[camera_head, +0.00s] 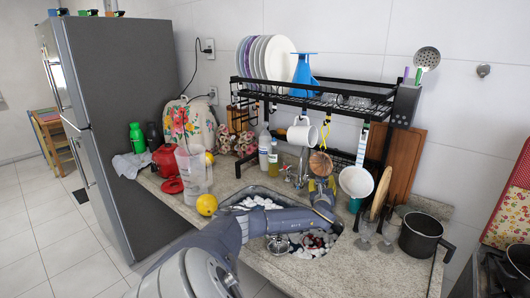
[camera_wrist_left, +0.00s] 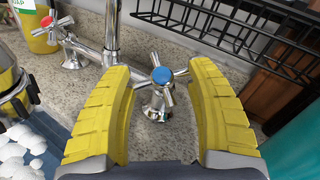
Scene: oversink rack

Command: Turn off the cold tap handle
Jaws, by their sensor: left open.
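The cold tap handle (camera_wrist_left: 162,75) is a chrome cross with a blue cap in the left wrist view. It stands on the counter behind the sink. My left gripper (camera_wrist_left: 160,66) is open, with one yellow finger on each side of the handle. The left finger is very close to one handle arm; I cannot tell if they touch. In the head view my left gripper (camera_head: 322,186) is at the back of the sink and hides the cold handle. The hot handle (camera_wrist_left: 47,22) has a red cap, left of the chrome spout (camera_wrist_left: 112,30).
The sink (camera_head: 262,196) holds foam and dishes. A black rack (camera_head: 268,92) with plates stands above it.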

